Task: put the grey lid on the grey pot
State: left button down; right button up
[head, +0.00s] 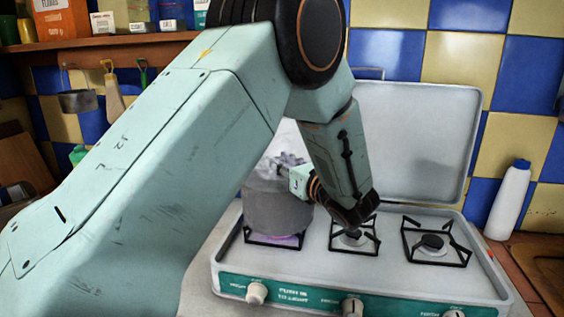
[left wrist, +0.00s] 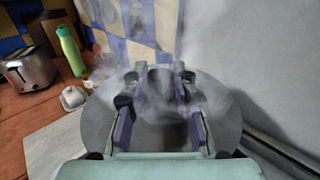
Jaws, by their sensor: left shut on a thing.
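The grey pot (head: 275,212) stands on the left burner of the stove in the head view, with a purple glow below it and pale steam at its top. My left arm hides part of it. In the left wrist view my left gripper (left wrist: 162,82) is shut on the grey lid (left wrist: 228,112), whose round disc spreads around and beyond the fingers. Steam blurs the lid's far part. I cannot tell whether the lid touches the pot's rim. My right gripper is not in view.
The stove (head: 310,262) has two empty burners at the middle and right, and its raised cover (head: 420,130) stands behind. A white bottle (head: 508,200) stands at the right. A toaster (left wrist: 30,68) and a green bottle (left wrist: 70,50) stand on the wooden counter.

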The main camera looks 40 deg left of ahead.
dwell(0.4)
pick_arm(q)
jog(key=c, duration=1)
grip_release()
jog(key=shift+f, duration=0.1)
jog(key=shift+d, duration=0.1)
jog(key=v, duration=0.6)
jog(key=shift+s+d, duration=0.25)
jog(key=shift+d, duration=0.3)
jog(key=shift+d, duration=0.1)
